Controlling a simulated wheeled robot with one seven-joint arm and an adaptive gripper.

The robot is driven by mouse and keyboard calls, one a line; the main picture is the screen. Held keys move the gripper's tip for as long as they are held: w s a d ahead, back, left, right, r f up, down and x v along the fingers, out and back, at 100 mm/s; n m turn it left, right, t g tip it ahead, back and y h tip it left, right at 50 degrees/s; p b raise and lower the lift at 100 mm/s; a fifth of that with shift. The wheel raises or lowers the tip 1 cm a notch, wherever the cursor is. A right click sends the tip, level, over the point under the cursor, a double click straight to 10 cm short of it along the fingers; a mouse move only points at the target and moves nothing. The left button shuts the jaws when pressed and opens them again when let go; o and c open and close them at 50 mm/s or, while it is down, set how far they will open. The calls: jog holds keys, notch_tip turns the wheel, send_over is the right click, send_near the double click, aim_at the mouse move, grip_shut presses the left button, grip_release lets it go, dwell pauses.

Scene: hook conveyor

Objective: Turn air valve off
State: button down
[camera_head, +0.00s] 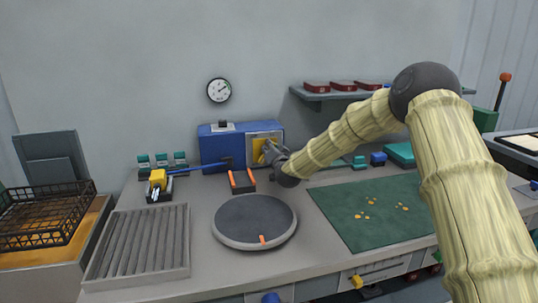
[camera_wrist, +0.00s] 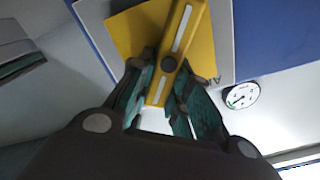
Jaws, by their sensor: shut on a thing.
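The air valve has a yellow lever (camera_wrist: 182,40) with light stripes and a dark pivot, over a yellow plate (camera_wrist: 130,30) on a grey panel. It is on the front of the blue box (camera_head: 221,146) at the back of the bench. My gripper (camera_wrist: 167,85) is shut on the lever, with one finger on each side near the pivot. In the wrist view the lever runs slantwise between the fingers. In the head view my gripper (camera_head: 271,153) reaches the panel from the right and hides part of the lever.
A round gauge (camera_head: 218,90) is on the wall above the box. Orange-handled pliers (camera_head: 242,181) and a dark round turntable (camera_head: 254,220) are in front of the box. A green mat (camera_head: 375,213) with small orange pieces lies below my arm. A shelf (camera_head: 325,97) with red boxes is above.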

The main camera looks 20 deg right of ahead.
jog(key=m+b, duration=0.2)
jog(key=f+m+b, duration=0.1)
jog(key=m, duration=0.1)
jog(key=d+m+b, duration=0.1)
jog(key=m+b, duration=0.1)
jog(key=shift+f+b, duration=0.3)
jog(key=shift+f, duration=0.1)
jog(key=m+b, duration=0.2)
jog(key=m, duration=0.1)
jog(key=m+b, duration=0.1)
jog(key=shift+f+m+b, duration=0.25)
jog(key=shift+m+b, duration=0.05)
jog(key=c, duration=1.3)
grip_release()
jog(key=shift+d, duration=0.1)
jog(key=shift+r, duration=0.1)
jog(key=s, duration=1.2)
